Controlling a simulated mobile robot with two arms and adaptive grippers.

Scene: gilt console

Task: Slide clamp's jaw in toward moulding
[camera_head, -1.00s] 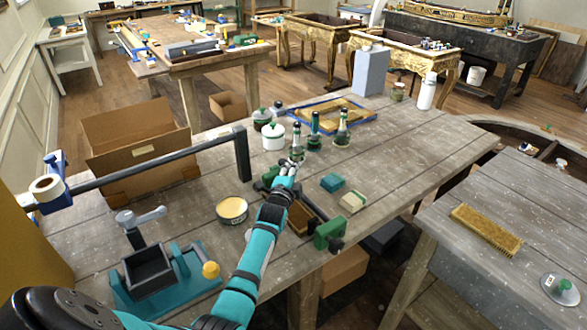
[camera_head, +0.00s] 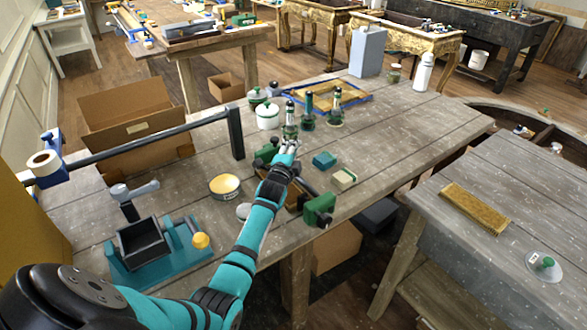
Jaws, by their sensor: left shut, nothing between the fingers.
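A green bar clamp lies on the wooden workbench (camera_head: 400,135). One green jaw (camera_head: 265,155) is at its far left end, the other green jaw (camera_head: 319,209) at its near right end, with a dark bar between them. A brown piece, apparently the moulding (camera_head: 294,199), lies between the jaws, partly hidden by my left arm. Whether a jaw touches it I cannot tell. My left gripper (camera_head: 290,145) is shut and empty, just right of the far jaw and in front of a dark green bottle (camera_head: 290,122). My right gripper is out of view.
Two more bottles (camera_head: 308,113) and a lidded white pot (camera_head: 267,116) stand behind the gripper. A teal block (camera_head: 324,160) and a cream block (camera_head: 344,179) lie to its right. A round tin (camera_head: 225,186) sits left of my arm.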

